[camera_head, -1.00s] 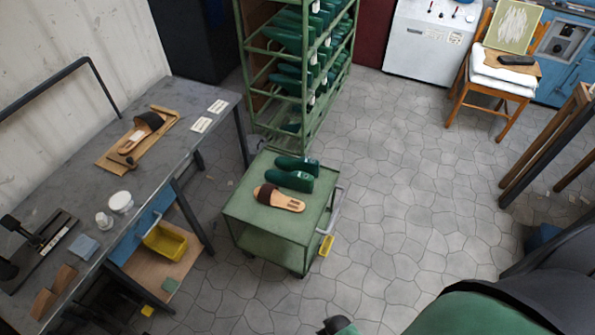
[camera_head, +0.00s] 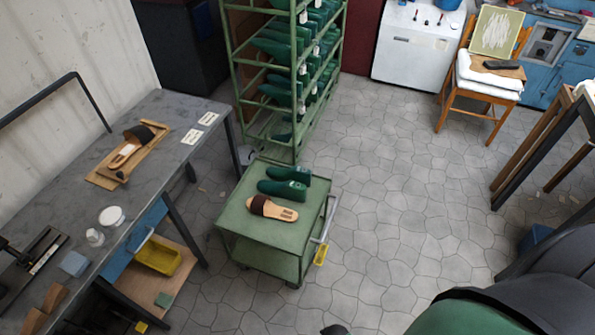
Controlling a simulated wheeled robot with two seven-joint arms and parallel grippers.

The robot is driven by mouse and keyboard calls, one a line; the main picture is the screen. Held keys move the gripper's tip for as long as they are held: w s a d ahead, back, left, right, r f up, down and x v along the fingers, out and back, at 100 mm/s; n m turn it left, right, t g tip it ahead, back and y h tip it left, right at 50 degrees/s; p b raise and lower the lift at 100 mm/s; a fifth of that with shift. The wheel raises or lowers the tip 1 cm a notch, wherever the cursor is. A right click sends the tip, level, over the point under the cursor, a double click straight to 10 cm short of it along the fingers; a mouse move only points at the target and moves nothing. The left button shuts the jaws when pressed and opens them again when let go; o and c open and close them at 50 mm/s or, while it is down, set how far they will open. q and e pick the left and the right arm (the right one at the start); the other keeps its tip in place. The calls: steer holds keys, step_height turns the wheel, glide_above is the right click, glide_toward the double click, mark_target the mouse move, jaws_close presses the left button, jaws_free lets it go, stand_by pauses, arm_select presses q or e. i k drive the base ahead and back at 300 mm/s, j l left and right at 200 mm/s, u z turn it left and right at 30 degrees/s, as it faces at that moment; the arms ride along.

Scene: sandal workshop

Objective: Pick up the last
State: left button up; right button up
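Two green shoe lasts lie side by side on top of the green cart (camera_head: 240,218): the rear last (camera_head: 289,173) and the front last (camera_head: 282,189). A sandal (camera_head: 272,209) with a dark strap and a tan sole lies in front of them on the same cart top. More green lasts (camera_head: 281,48) fill the shelves of the green rack (camera_head: 232,70) behind the cart. Neither of my grippers can be made out in this view.
A grey workbench (camera_head: 75,190) on the left holds another sandal (camera_head: 134,140) on a board, white jars and tools. A yellow bin (camera_head: 158,257) is below it. A chair (camera_head: 480,92) stands at the back right. The tiled floor (camera_head: 390,180) right of the cart is clear.

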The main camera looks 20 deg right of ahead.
mark_target(291, 190)
steer(key=i+l+u, duration=0.1)
steer(key=l+u, duration=0.15)
steer(key=l, duration=0.35)
steer(key=l+u, duration=0.3)
steer(key=l, duration=0.3)
steer(key=i, duration=0.05)
